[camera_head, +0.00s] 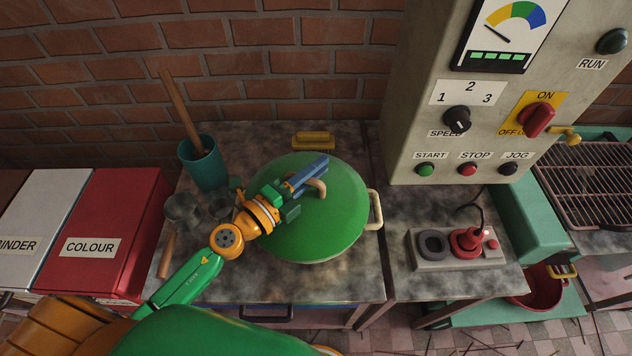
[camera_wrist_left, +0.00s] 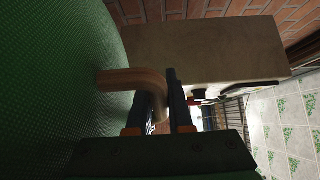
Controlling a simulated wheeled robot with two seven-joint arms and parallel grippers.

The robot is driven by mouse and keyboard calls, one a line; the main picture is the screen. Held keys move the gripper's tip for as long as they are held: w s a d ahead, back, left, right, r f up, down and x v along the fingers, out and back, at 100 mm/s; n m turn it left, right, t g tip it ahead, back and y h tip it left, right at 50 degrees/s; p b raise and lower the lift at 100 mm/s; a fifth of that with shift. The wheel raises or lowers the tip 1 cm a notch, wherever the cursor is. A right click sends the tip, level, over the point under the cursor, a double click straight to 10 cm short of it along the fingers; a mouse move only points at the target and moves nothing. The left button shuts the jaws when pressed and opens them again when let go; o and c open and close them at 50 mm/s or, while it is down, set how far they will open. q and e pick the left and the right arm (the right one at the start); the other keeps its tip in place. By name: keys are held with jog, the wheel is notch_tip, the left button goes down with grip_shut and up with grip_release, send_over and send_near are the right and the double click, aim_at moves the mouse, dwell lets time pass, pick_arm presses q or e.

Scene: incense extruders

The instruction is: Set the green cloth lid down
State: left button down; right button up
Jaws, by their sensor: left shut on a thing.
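The green cloth lid (camera_head: 335,218) is a large round disc with a tan curved handle (camera_head: 318,187) on top. It lies over a round vessel on the grey metal table, and one side handle of the vessel (camera_head: 375,209) shows at the right. I cannot tell whether the lid touches the vessel's rim. My left gripper (camera_head: 312,176) reaches in over the lid and is shut on the handle. In the left wrist view the handle (camera_wrist_left: 135,80) runs between the fingers (camera_wrist_left: 176,105), beside the woven green lid surface (camera_wrist_left: 55,80). My right gripper is not in view.
A teal cup (camera_head: 204,165) with a wooden stick and small grey metal cups (camera_head: 182,211) stand left of the lid. A yellow brush-like block (camera_head: 313,140) lies behind it. The control cabinet (camera_head: 415,110) rises at the right. A red COLOUR bin (camera_head: 110,225) stands left.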

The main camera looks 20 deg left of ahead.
pick_arm(q)
notch_tip(320, 180, down, 2)
jog(key=shift+f+b, duration=0.2)
jog(key=shift+b, duration=0.15)
jog(key=shift+w+d+r+p, duration=0.1)
jog(key=shift+w+r+p, duration=0.05)
jog(key=shift+r+p, duration=0.2)
jog(key=shift+f, duration=0.15)
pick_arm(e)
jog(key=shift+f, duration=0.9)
pick_arm(q)
jog(key=c, duration=1.3)
grip_release()
jog(key=shift+f, duration=0.1)
jog(key=o, duration=0.5)
